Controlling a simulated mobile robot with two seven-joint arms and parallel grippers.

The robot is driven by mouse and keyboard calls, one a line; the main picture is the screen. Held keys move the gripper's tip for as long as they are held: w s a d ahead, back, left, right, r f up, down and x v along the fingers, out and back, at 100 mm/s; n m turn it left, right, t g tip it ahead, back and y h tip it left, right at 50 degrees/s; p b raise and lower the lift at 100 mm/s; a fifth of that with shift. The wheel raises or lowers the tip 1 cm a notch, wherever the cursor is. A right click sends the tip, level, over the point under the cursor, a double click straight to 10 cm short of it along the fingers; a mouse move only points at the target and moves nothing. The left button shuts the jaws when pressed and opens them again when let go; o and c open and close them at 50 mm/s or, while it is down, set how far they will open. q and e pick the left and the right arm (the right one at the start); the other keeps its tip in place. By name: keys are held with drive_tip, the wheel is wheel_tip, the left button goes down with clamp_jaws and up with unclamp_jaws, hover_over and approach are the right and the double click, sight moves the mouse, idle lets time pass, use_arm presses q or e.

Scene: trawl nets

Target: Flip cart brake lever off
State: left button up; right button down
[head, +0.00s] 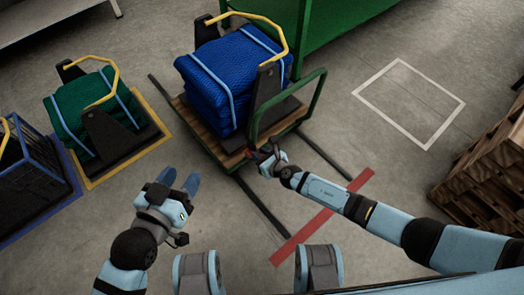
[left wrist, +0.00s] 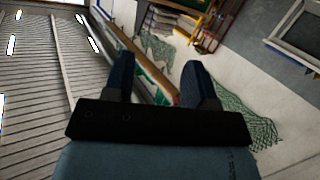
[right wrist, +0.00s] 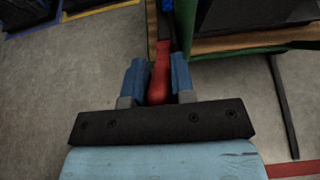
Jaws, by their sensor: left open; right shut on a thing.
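The cart (head: 226,150) has a wooden deck, a green push handle (head: 318,95) and a load of folded blue net (head: 218,75) tied with light straps. The red brake lever (right wrist: 159,75) lies between the blue fingers of my right gripper (right wrist: 157,80) in the right wrist view. My right gripper (head: 262,155) is shut on the lever at the cart's near end in the head view. My left gripper (head: 180,180) is open and empty, in the air to the left and in front of the cart. In the head view the lever is mostly hidden by the right gripper.
Dark rails (head: 262,208) run along the floor beside the cart, and a red line (head: 322,217) crosses near its front. A green net stack (head: 95,100) stands on a yellow-outlined spot at left. Wooden pallets (head: 490,165) stand at right. A white-outlined floor square (head: 408,103) is empty.

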drive_tip(key=p, duration=0.1)
drive_tip(key=r+p, duration=0.1)
drive_tip(key=shift+w+a+r+g+h+p, duration=0.2)
drive_tip(key=shift+g+h+p, duration=0.1)
drive_tip(key=shift+p, duration=0.1)
drive_tip(key=shift+w+a+p, duration=0.1)
drive_tip(key=shift+p, duration=0.5)
use_arm(q)
drive_tip(key=s+a+f+g+y+p, duration=0.2)
drive_tip(key=a+f, duration=0.1)
drive_tip(key=shift+f+g, duration=0.1)
drive_tip(key=shift+g, duration=0.3)
use_arm(e)
drive_tip(key=shift+w+a+g, duration=0.15)
drive_tip(key=shift+w+g, duration=0.1)
drive_tip(key=shift+g, duration=0.15)
use_arm(q)
drive_tip(key=shift+s+a+p, duration=0.1)
drive_tip(key=shift+s+p, duration=0.05)
drive_tip(key=shift+p, duration=0.55)
use_arm(e)
drive_tip(key=shift+w+a+f+h, duration=0.1)
drive_tip(key=shift+h, duration=0.3)
use_arm(q)
drive_tip(key=shift+f, duration=0.25)
